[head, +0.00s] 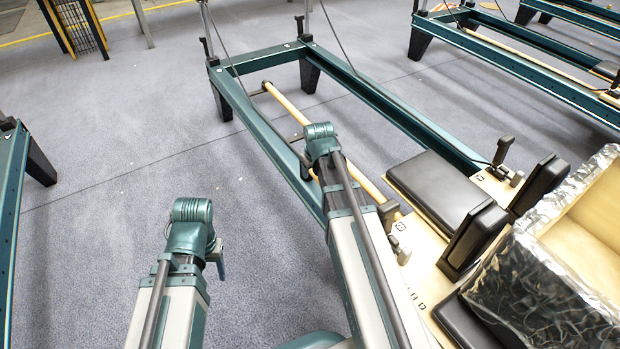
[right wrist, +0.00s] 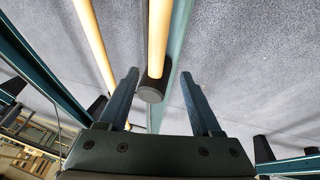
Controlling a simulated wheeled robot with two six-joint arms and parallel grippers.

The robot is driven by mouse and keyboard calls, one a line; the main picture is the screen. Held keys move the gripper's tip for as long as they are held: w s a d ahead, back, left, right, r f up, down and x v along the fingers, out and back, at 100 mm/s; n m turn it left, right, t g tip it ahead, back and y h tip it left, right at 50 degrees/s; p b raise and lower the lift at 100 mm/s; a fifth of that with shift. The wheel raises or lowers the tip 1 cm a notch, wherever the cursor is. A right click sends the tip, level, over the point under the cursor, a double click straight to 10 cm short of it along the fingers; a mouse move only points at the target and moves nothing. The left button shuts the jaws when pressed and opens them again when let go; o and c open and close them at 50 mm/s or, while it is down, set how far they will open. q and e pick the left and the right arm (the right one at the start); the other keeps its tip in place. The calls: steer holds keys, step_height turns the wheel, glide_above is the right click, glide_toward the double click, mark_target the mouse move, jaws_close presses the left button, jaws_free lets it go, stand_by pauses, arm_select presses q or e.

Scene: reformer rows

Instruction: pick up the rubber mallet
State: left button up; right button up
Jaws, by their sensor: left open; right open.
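In the right wrist view, a dark, round-ended cylinder with a pale wooden length along it, which looks like the rubber mallet (right wrist: 151,92), shows between the fingers of my right gripper (right wrist: 160,82). The fingers are spread, one on each side, and I see no contact. How far beyond the fingertips it lies is hard to tell. In the head view my right arm hides most of this spot, and I cannot make out the mallet for sure. My left gripper (head: 219,262) is open and mostly hidden behind its wrist, over bare floor, away from the reformer.
A teal reformer frame (head: 410,112) surrounds the area by my right arm. A long wooden rod (head: 285,103) runs inside it. A black padded carriage (head: 436,182) and a foil-covered box (head: 545,285) stand to the right. Grey floor (head: 100,130) is open on the left.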

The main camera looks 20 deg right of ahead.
mark_target(314, 172)
steer(key=b+x, duration=0.4)
steer(key=x, duration=0.1)
steer(key=shift+w+d, duration=0.3)
steer(key=shift+w, duration=0.05)
jaws_close()
